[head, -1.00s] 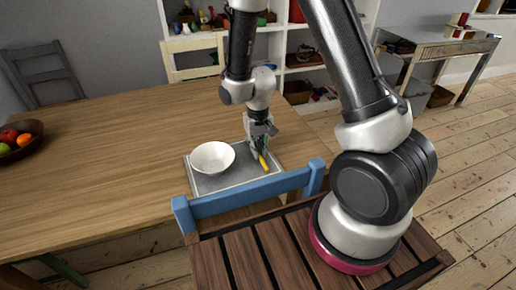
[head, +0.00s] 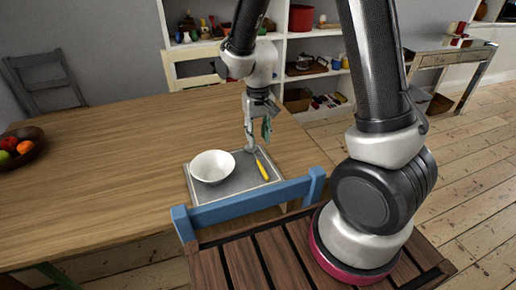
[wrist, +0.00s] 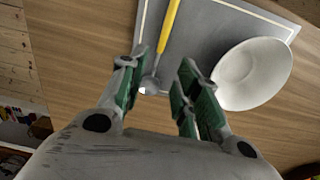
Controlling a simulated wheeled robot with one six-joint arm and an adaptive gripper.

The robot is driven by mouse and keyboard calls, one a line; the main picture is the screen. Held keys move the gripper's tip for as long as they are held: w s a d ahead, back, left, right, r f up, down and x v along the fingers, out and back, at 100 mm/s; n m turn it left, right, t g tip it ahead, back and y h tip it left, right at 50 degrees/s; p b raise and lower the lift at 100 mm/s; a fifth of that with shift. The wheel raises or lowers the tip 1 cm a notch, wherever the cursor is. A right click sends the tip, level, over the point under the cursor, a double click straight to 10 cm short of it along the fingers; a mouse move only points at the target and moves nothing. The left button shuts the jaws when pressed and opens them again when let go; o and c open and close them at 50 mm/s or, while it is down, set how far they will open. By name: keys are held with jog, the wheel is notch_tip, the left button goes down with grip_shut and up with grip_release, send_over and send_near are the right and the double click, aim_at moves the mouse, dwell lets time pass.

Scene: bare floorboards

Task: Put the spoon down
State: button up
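The spoon (head: 262,168) has a yellow handle and a grey metal bowl end. It lies on the grey tray (head: 232,189), to the right of the white bowl (head: 213,167). In the wrist view the yellow handle of the spoon (wrist: 169,27) points away and its metal end lies below the fingers' gap. The white bowl (wrist: 253,73) is on the right there. My gripper (head: 258,146) is above the tray's far edge. In the wrist view my gripper (wrist: 158,82) has its green-padded fingers apart, with nothing held between them.
The tray stands on a wooden table (head: 110,150). A blue chair back (head: 250,196) stands at the near edge. A fruit bowl (head: 22,148) is at the far left. Most of the table left of the tray is clear. Shelves (head: 312,75) stand behind.

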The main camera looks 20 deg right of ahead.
jog(key=s+d+r+t, duration=0.1)
jog(key=s+d+r, duration=0.3)
jog(key=r, duration=0.5)
jog(key=s+d+r+t, duration=0.1)
jog(key=s+d+r, duration=0.25)
jog(key=r, duration=0.45)
jog(key=s+d+r+t, duration=0.1)
jog(key=s+d+r, duration=0.2)
jog(key=s, duration=0.3)
jog(key=s+d+r+t, duration=0.1)
jog(key=s+d+r, duration=0.2)
jog(key=s, duration=0.2)
jog(key=shift+s+r, duration=0.35)
jog(key=shift+a, duration=0.1)
